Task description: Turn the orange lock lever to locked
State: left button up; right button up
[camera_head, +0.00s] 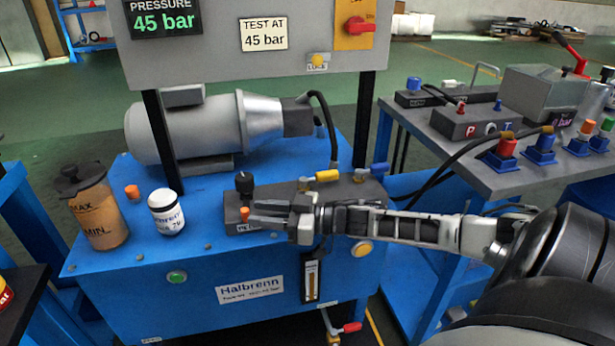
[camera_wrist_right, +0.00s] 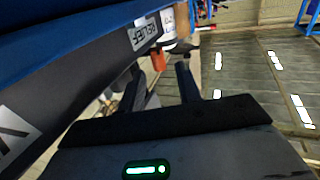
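The small orange lock lever (camera_head: 245,213) stands on the dark valve block (camera_head: 236,200), just below the black knob (camera_head: 244,184). My right gripper (camera_head: 254,212) reaches in from the right with its fingertips close to the lever. In the right wrist view the orange lever (camera_wrist_right: 157,59) shows just beyond and between the two separated fingers (camera_wrist_right: 161,78), beside the RELIEF label (camera_wrist_right: 145,32). The gripper looks open; I cannot tell whether a finger touches the lever. My left gripper is not in view.
A white jar (camera_head: 166,213), an orange cap (camera_head: 132,192) and an oil container (camera_head: 95,208) stand left on the blue power unit (camera_head: 140,275). A pressure panel (camera_head: 205,50) hangs above. A grey bench (camera_head: 480,170) is at right.

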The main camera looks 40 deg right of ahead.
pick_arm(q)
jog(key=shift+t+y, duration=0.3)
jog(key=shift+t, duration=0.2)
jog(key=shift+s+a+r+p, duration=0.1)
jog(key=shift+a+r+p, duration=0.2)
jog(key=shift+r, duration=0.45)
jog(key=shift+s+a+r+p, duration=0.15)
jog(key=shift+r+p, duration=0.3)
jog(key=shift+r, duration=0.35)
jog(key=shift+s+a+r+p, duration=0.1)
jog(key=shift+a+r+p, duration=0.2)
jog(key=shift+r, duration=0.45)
pick_arm(e)
jog(key=v, duration=1.1)
jog(key=shift+s, duration=0.2)
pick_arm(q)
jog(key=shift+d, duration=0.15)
pick_arm(e)
jog(key=shift+d, duration=0.15)
